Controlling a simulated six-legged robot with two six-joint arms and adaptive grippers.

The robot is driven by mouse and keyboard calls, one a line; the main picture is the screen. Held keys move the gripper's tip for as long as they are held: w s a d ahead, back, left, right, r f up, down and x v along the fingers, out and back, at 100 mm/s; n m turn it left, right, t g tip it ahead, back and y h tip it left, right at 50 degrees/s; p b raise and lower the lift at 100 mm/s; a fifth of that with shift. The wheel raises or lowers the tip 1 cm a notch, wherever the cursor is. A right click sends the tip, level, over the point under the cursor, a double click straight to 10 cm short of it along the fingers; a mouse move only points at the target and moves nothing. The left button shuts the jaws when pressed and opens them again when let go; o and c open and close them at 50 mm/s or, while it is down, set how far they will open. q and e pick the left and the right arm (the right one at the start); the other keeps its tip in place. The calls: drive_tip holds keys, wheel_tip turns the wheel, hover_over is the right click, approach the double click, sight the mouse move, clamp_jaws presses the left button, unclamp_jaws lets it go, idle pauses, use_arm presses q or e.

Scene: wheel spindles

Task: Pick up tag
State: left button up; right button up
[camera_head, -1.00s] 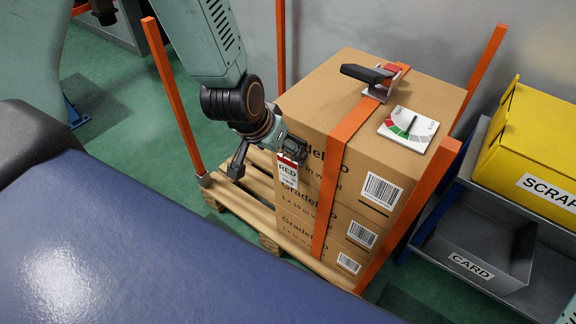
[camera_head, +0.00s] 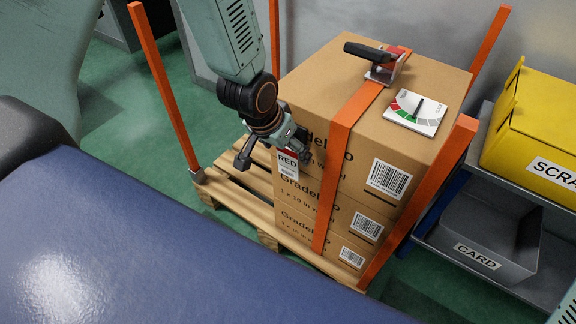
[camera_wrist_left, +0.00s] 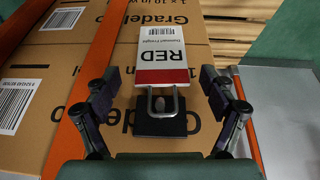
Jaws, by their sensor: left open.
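The tag (camera_head: 288,165) is a white card with a red band reading RED. It hangs on the left face of the top cardboard box in the head view. In the left wrist view the tag (camera_wrist_left: 162,58) shows upside down, with a metal loop and a dark block (camera_wrist_left: 160,117) at its near end. My left gripper (camera_head: 272,152) is open at the tag's left side; in the wrist view its fingers (camera_wrist_left: 163,97) stand apart on either side of the loop and block, apparently without touching them. My right gripper is not in view.
Cardboard boxes (camera_head: 330,185) are stacked on a wooden pallet (camera_head: 240,203) with orange posts (camera_head: 165,90). An orange strap (camera_head: 335,170) with a buckle (camera_head: 380,65) crosses them. A gauge card (camera_head: 415,112) lies on top. A yellow SCRAP bin (camera_head: 540,130) and grey CARD bin (camera_head: 485,240) stand right.

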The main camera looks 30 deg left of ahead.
use_arm(q)
drive_tip(key=shift+x, duration=1.15)
drive_tip(key=shift+s+a+r, duration=0.1)
drive_tip(key=c, duration=1)
